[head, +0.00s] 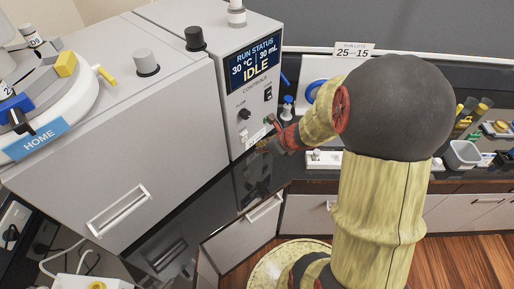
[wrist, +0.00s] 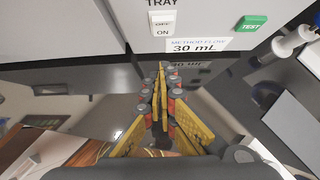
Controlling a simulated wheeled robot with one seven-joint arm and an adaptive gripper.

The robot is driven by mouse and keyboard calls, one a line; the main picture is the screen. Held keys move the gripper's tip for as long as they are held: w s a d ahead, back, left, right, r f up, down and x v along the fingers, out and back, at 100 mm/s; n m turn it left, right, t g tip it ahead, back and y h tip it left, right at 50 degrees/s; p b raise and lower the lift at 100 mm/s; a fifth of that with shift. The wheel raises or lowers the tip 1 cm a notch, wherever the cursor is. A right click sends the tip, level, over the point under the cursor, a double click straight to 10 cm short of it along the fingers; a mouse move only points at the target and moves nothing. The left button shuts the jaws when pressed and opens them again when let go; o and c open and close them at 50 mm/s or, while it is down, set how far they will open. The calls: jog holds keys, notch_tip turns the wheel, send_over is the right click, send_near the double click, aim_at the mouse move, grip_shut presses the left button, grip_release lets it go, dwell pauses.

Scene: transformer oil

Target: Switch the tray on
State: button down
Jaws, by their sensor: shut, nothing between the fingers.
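The white TRAY rocker switch (wrist: 163,24) is on the front panel of the grey machine, at the top of the wrist view. It has OFF on its upper half and ON on its lower half; I cannot tell which half is pressed in. My gripper (wrist: 160,72) is shut and empty, its yellow-padded fingers meeting at a point below the switch and apart from it.
A green TEST button (wrist: 251,22) is right of the switch, with a "METHOD FLOW 30 mL" label (wrist: 196,45) below. The display (head: 253,67) reads IDLE, 30 °C and 30 mL. Glossy black bench lies below the panel. Small bottles (wrist: 292,41) stand at right.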

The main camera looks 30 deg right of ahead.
jog(key=p+v, duration=0.2)
jog(key=v, duration=0.6)
jog(key=shift+s+d+f, duration=0.15)
jog(key=shift+s+f, duration=0.1)
jog(key=shift+f, duration=0.05)
jog(key=s+a+r+n+g+h+b, duration=0.1)
jog(key=s+a+r+n+b, duration=0.3)
jog(key=n, duration=1.2)
jog(key=s+a+r+n+g+b, duration=0.1)
jog(key=s+a+r+n+b, duration=0.3)
jog(key=s+a+r+n, duration=0.3)
jog(key=s+a+n, duration=0.1)
jog(key=a+n, duration=0.4)
jog(key=n, duration=0.5)
jog(key=shift+s+a+h, duration=0.3)
jog(key=shift+s+h, duration=0.05)
jog(key=shift+h, duration=0.05)
